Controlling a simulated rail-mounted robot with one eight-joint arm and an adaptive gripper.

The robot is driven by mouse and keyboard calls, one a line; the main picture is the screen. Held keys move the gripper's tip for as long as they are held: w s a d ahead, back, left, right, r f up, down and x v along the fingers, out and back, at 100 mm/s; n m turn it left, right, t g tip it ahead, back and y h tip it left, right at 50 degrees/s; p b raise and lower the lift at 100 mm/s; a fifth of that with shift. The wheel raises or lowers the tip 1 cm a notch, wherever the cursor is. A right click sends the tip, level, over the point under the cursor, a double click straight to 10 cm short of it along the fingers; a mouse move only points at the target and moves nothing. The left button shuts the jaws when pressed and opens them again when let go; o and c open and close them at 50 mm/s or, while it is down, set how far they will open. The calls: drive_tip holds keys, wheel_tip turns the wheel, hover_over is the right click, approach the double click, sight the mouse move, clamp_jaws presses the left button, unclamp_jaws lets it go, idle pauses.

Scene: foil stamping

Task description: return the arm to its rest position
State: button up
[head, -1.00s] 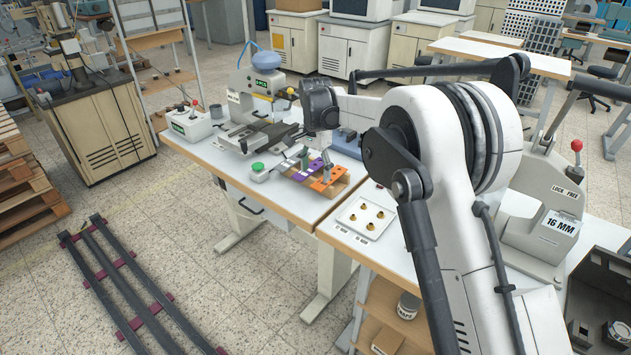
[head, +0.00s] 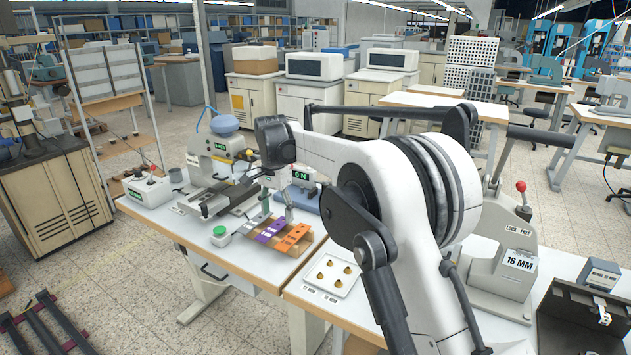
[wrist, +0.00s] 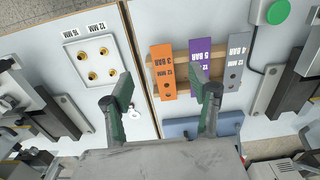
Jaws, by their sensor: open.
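My gripper (wrist: 160,92) is open and empty, with its two green-padded fingers spread apart in the wrist view. In the head view my gripper (head: 287,205) hangs above the work table, over or just behind the wooden rack (head: 262,248). The rack carries an orange tag (head: 293,237), a purple tag (head: 271,229) and a grey tag. In the wrist view the orange tag (wrist: 163,71), purple tag (wrist: 201,64) and grey tag (wrist: 238,62) lie side by side beyond the fingers. I see nothing between the fingers.
A white tray (head: 343,285) with several brass pieces lies right of the rack. A green button box (head: 220,237) and a stamping press (head: 212,150) stand to the left. A lever press (head: 505,260) labelled 16 MM stands at right.

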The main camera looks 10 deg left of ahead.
drive_tip(key=s+d+r+n+t, duration=0.1)
drive_tip(key=s+d+r, duration=0.35)
drive_tip(key=d, duration=0.45)
drive_tip(key=s+d+r+t+y, duration=0.1)
drive_tip(key=s+d+r, duration=0.2)
drive_tip(key=d+r, duration=0.45)
drive_tip(key=s+d+r+n+t, duration=0.1)
drive_tip(key=s+d+r, duration=0.3)
drive_tip(key=d, duration=0.7)
drive_tip(key=s+d+f+n+t, duration=0.1)
drive_tip(key=s+d+f, duration=0.3)
drive_tip(key=s+d, duration=0.5)
drive_tip(key=s+d+f+n+t+h, duration=0.1)
drive_tip(key=s+d+f+t, duration=0.2)
drive_tip(key=s+d, duration=0.6)
drive_tip(key=s+f, duration=0.2)
drive_tip(key=s, duration=0.5)
drive_tip(key=shift+s, duration=0.4)
